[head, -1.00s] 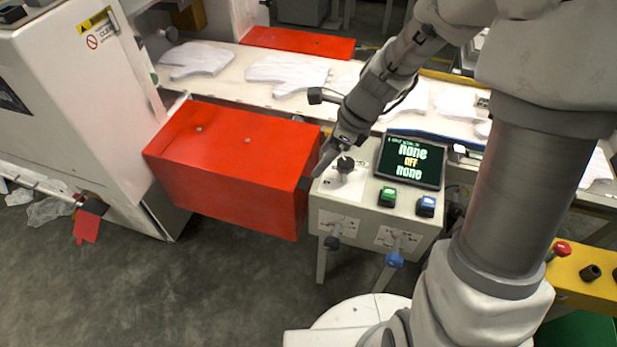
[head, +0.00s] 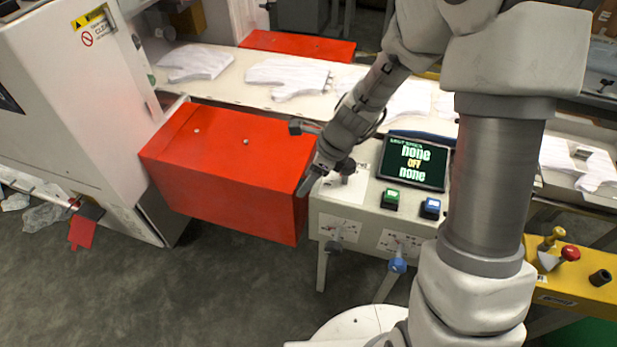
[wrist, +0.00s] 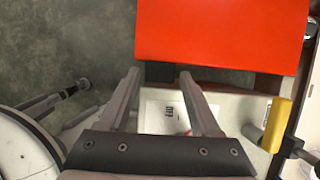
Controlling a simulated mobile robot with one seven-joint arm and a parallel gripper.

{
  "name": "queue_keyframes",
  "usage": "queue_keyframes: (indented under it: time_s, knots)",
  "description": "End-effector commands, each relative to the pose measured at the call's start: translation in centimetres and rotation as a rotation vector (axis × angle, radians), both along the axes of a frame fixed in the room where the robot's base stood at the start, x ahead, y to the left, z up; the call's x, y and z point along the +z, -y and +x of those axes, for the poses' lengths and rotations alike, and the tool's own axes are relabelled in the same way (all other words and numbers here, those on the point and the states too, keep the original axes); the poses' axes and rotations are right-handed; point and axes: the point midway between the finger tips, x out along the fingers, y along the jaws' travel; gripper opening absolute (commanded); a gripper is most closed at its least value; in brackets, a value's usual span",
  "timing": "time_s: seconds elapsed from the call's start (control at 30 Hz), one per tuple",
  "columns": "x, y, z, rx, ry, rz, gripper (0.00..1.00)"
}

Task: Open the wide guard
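The wide guard appears to be the large red box-shaped cover (head: 225,165) between the white machine and the control box. It looks closed. In the wrist view the red guard (wrist: 220,35) fills the upper right, with a dark strip along its near edge. My gripper (head: 308,182) is at the guard's right end, above the control box's left side. In the wrist view my gripper (wrist: 160,72) has its two fingers apart. Their tips reach the dark strip at the guard's edge; I cannot tell whether they touch it. Nothing is visibly held.
Behind runs a conveyor with white gloves (head: 285,75) and a second red cover (head: 298,45). Floor in front is clear.

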Motion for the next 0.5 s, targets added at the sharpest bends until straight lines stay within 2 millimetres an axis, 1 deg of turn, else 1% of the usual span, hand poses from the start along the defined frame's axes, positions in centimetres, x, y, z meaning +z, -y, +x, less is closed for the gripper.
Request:
queue_keyframes:
  time_s: [0.03, 0.17, 0.2, 0.27, 0.3, 0.33, 0.5]
  knots:
    - [0.01, 0.01, 0.00, 0.000, 0.000, 0.000, 0.53]
    - [0.01, 0.02, -0.01, 0.000, 0.000, 0.000, 0.30]
    - [0.01, 0.02, -0.01, 0.000, 0.000, 0.000, 0.22]
    - [0.01, 0.02, -0.01, 0.000, 0.000, 0.000, 0.12]
    - [0.01, 0.02, -0.01, 0.000, 0.000, 0.000, 0.04]
    - [0.01, 0.02, -0.01, 0.000, 0.000, 0.000, 0.00]
    - [0.01, 0.03, -0.01, 0.000, 0.000, 0.000, 0.00]
